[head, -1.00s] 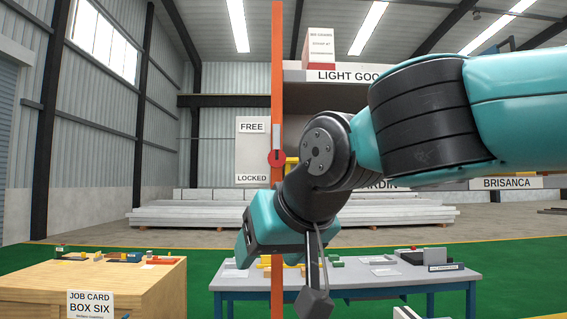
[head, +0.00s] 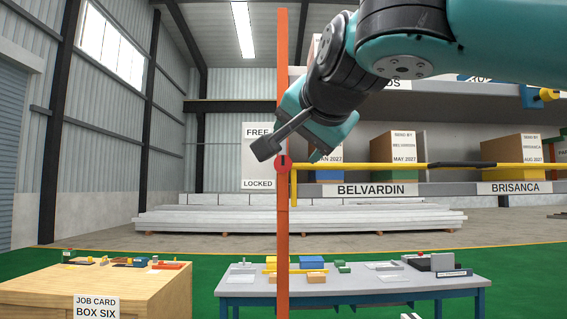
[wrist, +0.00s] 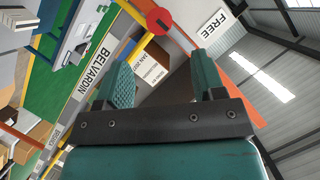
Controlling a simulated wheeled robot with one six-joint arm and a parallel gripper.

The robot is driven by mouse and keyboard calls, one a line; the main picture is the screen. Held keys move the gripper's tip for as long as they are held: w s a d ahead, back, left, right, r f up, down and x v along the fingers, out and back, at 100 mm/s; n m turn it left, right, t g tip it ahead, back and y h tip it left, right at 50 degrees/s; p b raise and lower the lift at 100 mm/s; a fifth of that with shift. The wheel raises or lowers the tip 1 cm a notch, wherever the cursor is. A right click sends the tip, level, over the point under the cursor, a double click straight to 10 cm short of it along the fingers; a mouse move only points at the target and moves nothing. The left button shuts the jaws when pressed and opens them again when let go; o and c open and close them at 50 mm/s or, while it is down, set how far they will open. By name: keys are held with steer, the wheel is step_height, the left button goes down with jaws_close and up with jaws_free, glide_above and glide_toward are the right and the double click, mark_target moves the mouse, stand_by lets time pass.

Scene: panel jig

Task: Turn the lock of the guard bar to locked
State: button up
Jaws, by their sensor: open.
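The lock is a red disc (head: 283,163) with a dark mark, on the upright orange post (head: 283,240). A pale board (head: 256,172) behind it reads FREE above and LOCKED below. The yellow guard bar (head: 400,166) runs level to the right from the post. The red disc (wrist: 159,17) lies beyond the fingertips, near the top edge, beside the FREE sign.
A grey-blue table (head: 350,287) with small parts stands below at right, and a wooden bench (head: 60,290) at left. Shelves with cardboard boxes (head: 395,147) stand behind the bar. The space left of the post is open.

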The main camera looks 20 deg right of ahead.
mark_target(284, 162)
steer(key=p+x, duration=0.2)
steer(key=x, duration=0.8)
steer(key=shift+w+f+p, duration=0.2)
steer(key=shift+w+p, duration=0.1)
steer(key=shift+w, duration=0.1)
jaws_close()
steer(key=shift+a, duration=0.1)
